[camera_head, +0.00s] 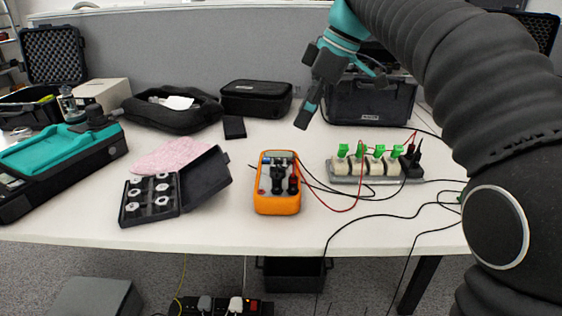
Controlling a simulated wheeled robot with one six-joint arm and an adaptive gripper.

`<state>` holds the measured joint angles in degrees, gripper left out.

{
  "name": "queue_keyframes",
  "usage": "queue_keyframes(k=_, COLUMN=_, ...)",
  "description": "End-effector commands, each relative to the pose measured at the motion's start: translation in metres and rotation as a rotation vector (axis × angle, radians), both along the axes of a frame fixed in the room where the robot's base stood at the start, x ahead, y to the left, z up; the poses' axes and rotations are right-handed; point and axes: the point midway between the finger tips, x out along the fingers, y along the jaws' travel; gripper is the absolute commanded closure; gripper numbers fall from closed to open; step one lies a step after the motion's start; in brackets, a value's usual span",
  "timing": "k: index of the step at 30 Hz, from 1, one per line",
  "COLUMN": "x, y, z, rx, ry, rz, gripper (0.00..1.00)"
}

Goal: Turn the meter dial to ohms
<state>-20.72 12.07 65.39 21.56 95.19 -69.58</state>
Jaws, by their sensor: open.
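The orange meter (278,205) lies on the white table near its front edge, at the middle of the picture. Its face is partly covered by dark and red parts, and leads run off to the right. The dial is too small to read, so I cannot tell its setting. My gripper (305,112) hangs from my arm above the table, behind and slightly right of the meter. It is open, holds nothing visible and is apart from the meter.
A strip with green connectors (375,165) stands right of the meter, with loose cables around it. An open black case of metal pieces (150,198) and a pink cloth (172,156) lie left. Black cases (257,99) line the back. A teal-and-black device (55,150) stands far left.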

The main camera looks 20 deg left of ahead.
Motion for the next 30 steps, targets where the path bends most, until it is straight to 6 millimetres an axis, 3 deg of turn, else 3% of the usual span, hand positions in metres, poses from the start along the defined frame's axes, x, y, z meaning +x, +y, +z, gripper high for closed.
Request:
queue_keyframes(k=21, x=-0.004, y=0.044, z=-0.108, rx=-0.001, ry=0.003, rz=-0.001, gripper=0.4)
queue_keyframes(k=30, x=-0.003, y=0.051, z=-0.124, rx=0.0, ry=0.0, rz=-0.002, gripper=0.4)
